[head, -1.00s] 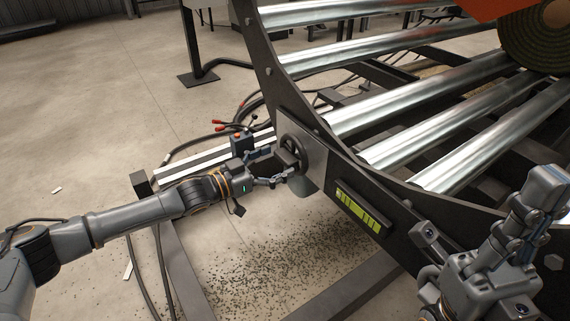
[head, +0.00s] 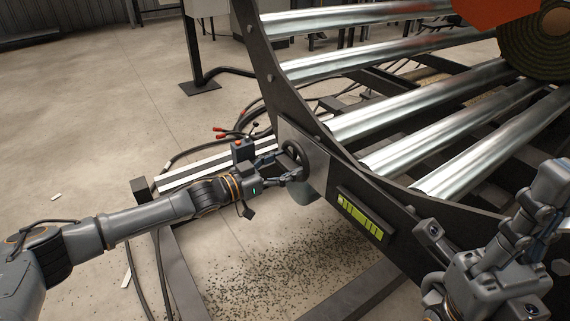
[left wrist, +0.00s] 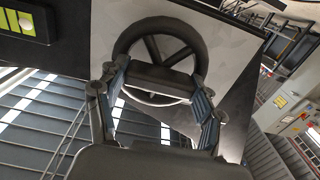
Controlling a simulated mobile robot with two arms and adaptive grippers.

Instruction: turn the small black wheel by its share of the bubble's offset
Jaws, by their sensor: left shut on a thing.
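The small black wheel (head: 295,150) is mounted on a light metal plate on the side of the dark roller frame. It also shows in the left wrist view (left wrist: 160,28), with its spokes visible. My left gripper (head: 286,174) is at the wheel's lower side.
Shiny metal rollers (head: 430,100) lie above and behind the wheel, with a turf roll (head: 540,45) at upper right. Dark crumbs (head: 290,255) are scattered over the floor below.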

